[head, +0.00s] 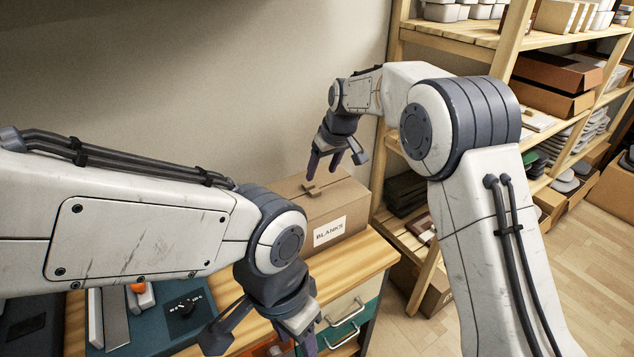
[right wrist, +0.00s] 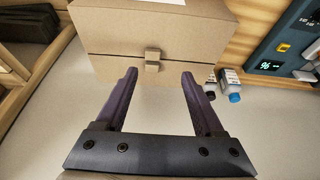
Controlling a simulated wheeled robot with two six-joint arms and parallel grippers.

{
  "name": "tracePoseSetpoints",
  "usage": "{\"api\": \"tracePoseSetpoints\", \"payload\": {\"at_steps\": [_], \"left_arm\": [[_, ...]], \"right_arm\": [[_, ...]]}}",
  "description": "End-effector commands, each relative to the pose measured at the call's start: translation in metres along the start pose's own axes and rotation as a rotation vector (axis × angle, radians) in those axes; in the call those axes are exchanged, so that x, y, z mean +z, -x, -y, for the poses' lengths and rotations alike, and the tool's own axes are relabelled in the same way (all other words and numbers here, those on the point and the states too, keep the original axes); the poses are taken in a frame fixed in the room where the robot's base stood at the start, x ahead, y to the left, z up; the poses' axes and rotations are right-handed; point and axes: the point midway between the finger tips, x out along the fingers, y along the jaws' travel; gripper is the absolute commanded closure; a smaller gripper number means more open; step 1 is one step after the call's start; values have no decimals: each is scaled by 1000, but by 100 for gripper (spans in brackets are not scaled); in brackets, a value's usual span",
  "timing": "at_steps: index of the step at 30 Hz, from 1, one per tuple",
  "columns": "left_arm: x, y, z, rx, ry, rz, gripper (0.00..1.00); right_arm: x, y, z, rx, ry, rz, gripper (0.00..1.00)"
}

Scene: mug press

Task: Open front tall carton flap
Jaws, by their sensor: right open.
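A brown cardboard carton (head: 345,205) with a white "BLANKS" label stands on the wooden bench top. Its top looks closed, with a small cardboard tab (head: 313,188) on it. My right gripper (head: 323,170) is open just above and behind the carton. The right wrist view shows the carton (right wrist: 205,40) ahead of the open fingers (right wrist: 158,76), with the tab (right wrist: 152,60) lying between their lines. The fingers look empty and apart from the tab. My left gripper (head: 262,345) hangs low at the bottom edge; its fingertips are cut off.
A wooden shelf unit (head: 455,35) with boxes stands at the right. A teal machine (head: 185,305) sits on the bench at lower left. The right wrist view shows small bottles (right wrist: 229,82) beside the carton. Drawers (head: 345,325) are under the bench.

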Motion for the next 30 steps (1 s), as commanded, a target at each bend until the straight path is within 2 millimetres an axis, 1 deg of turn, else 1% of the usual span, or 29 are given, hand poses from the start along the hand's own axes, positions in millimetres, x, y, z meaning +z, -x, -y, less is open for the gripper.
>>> {"api": "tracePoseSetpoints", "payload": {"at_steps": [1, 3, 5, 8, 15, 21, 25, 30], "left_arm": [[0, 2, 0, 0, 0, 0, 50], [0, 3, 0, 0, 0, 0, 50], [0, 4, 0, 0, 0, 0, 50], [0, 7, -1, 0, 0, 0, 50], [-1, 20, -2, 0, 0, 0, 50], [-2, 27, -2, 0, 0, 0, 50], [-2, 29, -2, 0, 0, 0, 50], [-2, 29, -2, 0, 0, 0, 50]], "right_arm": [[-5, -4, -7, 4, -1, -7, 30], [-8, -8, -13, 7, 0, -13, 30], [-10, -13, -14, 8, 0, -15, 30], [-10, -24, -14, 7, 1, -13, 30], [-10, -69, -14, 7, 1, -12, 30], [-11, -99, -14, 8, 1, -14, 30], [-11, -109, -15, 8, 1, -15, 30], [-11, -112, -15, 9, 1, -17, 30]]}}
